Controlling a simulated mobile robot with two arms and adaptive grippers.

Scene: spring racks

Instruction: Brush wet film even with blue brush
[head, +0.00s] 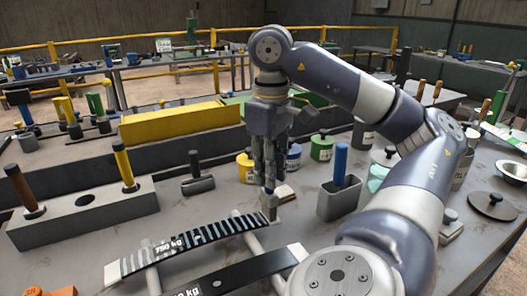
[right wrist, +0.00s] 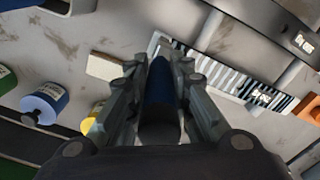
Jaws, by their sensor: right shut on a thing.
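The striped spring leaf (head: 205,235), marked 750 kg, lies on light rails at the front of the bench. Dark and pale bands of film run across it. It also shows in the right wrist view (right wrist: 215,75). My right gripper (head: 267,170) points down beyond the leaf's right end and is shut on the blue brush. The brush's dark blue handle (right wrist: 160,85) shows between the fingers in the right wrist view. Its grey head (head: 269,205) is at the leaf's right end; whether it touches is unclear. My left gripper is out of view.
A second, black leaf (head: 225,277) lies in front. A grey pot (head: 340,200) with a blue handle stands right of the gripper. Yellow, blue and green cans (head: 322,148) stand behind.

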